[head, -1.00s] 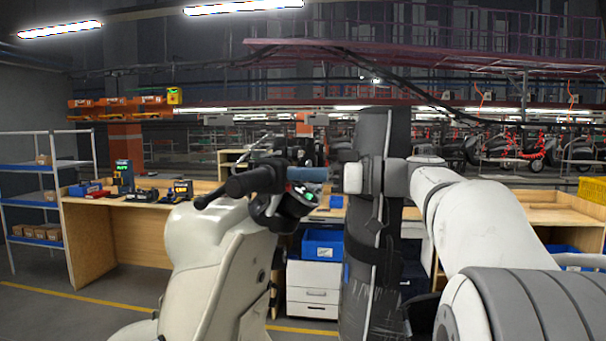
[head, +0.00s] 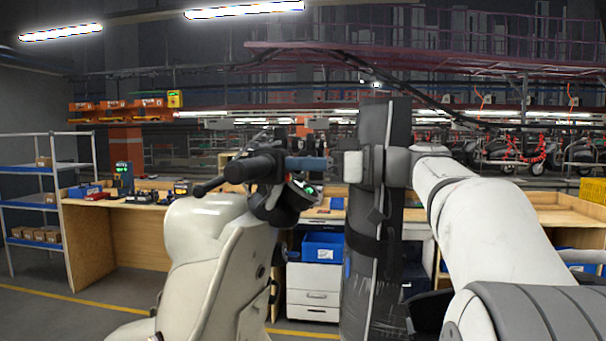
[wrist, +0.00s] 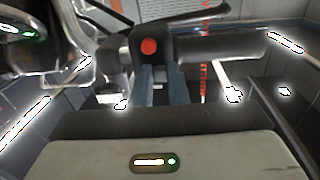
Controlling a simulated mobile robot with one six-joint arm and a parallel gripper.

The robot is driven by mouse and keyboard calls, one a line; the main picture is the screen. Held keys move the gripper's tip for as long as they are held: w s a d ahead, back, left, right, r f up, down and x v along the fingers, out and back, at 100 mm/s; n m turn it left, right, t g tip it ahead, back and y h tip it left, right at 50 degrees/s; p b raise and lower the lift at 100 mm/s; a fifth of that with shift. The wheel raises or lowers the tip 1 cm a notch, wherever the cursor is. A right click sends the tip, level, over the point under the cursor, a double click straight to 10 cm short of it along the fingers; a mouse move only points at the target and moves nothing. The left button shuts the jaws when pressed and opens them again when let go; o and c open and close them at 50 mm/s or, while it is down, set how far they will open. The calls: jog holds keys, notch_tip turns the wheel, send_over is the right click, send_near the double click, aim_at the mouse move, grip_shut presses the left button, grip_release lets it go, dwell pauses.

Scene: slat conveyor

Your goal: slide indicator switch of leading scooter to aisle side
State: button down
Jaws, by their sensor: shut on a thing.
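The leading scooter (head: 205,265) is a cream-white scooter at left centre in the head view, with a black handlebar and grip (head: 252,168). In the wrist view its dark switch housing carries a round red button (wrist: 149,46), and the black grip (wrist: 225,46) runs right from it. My gripper (head: 291,163) reaches the handlebar from the right. In the wrist view its two blue-grey fingers (wrist: 161,72) close just below the red button. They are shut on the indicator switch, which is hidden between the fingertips.
Behind the scooter are a wooden workbench (head: 120,235) with tools, a shelf rack (head: 45,200), a white drawer unit (head: 313,290) and a blue bin (head: 322,246). Floor shows at lower left.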

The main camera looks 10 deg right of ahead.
jog(key=c, duration=1.4)
grip_release()
jog(key=shift+s, duration=0.1)
jog(key=b+v, duration=0.1)
jog(key=v, duration=0.6)
jog(key=shift+s+d+b, duration=0.2)
jog(key=shift+d+b, duration=0.15)
